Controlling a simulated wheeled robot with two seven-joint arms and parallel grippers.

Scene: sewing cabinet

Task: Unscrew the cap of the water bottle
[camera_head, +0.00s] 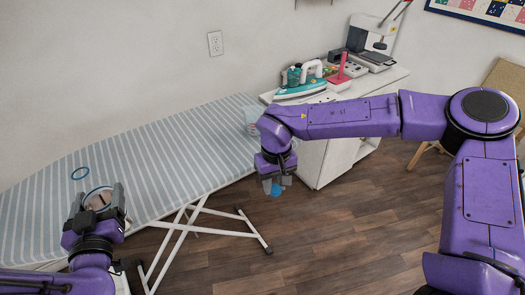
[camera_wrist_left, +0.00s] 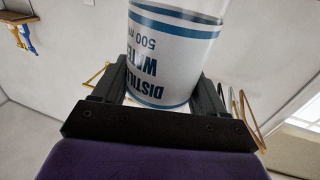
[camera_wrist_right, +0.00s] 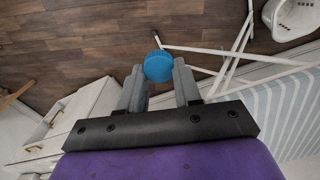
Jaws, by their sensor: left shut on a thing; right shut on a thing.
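The water bottle (camera_wrist_left: 165,60) is a white bottle with blue bands and the words "DISTILLED" and "500 m". My left gripper (camera_head: 99,201) is shut around its sides above the ironing board's near left part. The bottle's top lies outside the left wrist view; in the head view the bottle (camera_head: 98,197) is small and partly hidden by the fingers. The blue cap (camera_wrist_right: 158,66) is between the fingertips of my right gripper (camera_wrist_right: 160,80), which is shut on it. In the head view the cap (camera_head: 276,190) hangs below my right gripper over the floor, well apart from the bottle.
A white cabinet (camera_head: 325,160) at the back carries a teal iron (camera_head: 300,85), a pink-red item (camera_head: 340,70) and a sewing machine (camera_head: 375,40). The floor in front is clear.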

